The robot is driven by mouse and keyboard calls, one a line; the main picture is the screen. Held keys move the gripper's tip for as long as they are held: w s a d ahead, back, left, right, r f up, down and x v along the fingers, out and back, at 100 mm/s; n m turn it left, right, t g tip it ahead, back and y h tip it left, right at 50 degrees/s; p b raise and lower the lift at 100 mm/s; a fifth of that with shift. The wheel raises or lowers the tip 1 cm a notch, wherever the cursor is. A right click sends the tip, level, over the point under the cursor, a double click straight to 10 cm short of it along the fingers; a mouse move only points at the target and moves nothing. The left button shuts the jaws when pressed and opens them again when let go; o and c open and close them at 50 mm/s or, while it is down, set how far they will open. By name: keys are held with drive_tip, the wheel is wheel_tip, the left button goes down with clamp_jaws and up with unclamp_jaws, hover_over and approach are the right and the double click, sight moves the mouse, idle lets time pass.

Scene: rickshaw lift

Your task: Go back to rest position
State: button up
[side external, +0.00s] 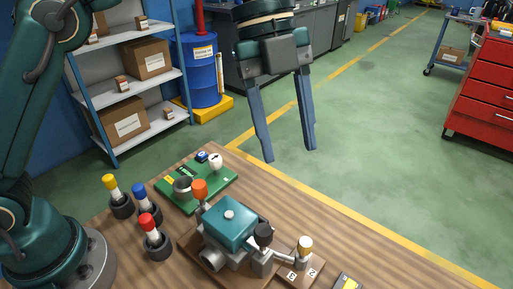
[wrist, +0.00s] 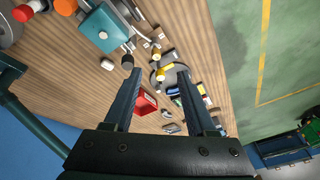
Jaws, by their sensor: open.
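My gripper (side external: 290,155) is raised above the wooden table in the side external view. Its two long blue-grey fingers point down and stand apart, with nothing between them. In the wrist view the open fingers (wrist: 156,82) reach over the table. Beyond and below them lie small items, among them a red box (wrist: 145,103) and a round grey piece with yellow parts (wrist: 170,75). The fingers appear clear of these things.
A teal-topped machine (side external: 232,222) stands on the wooden table (side external: 345,235). A green board (side external: 222,184) and red, blue and yellow-capped pieces (side external: 147,222) sit left of it. Shelves (side external: 125,80), a blue drum (side external: 201,70) and a red cabinet (side external: 487,90) stand beyond.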

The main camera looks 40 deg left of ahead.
drive_tip(key=s+a+r+n+t+y, duration=0.1)
drive_tip(key=s+a+r+n+t, duration=0.4)
drive_tip(key=a+n, duration=0.55)
drive_tip(key=s+a+f+n+y, duration=0.1)
drive_tip(key=s+a+f+n, duration=0.2)
drive_tip(key=n, duration=0.4)
drive_tip(key=s+a+f+n+t+y, duration=0.1)
drive_tip(key=s+a+f+n+y, duration=0.1)
drive_tip(key=s+f+n, duration=0.3)
drive_tip(key=shift+a+f+n, duration=0.8)
drive_tip(key=shift+a+n, duration=0.1)
drive_tip(key=shift+n, duration=0.55)
drive_tip(key=shift+s, duration=0.1)
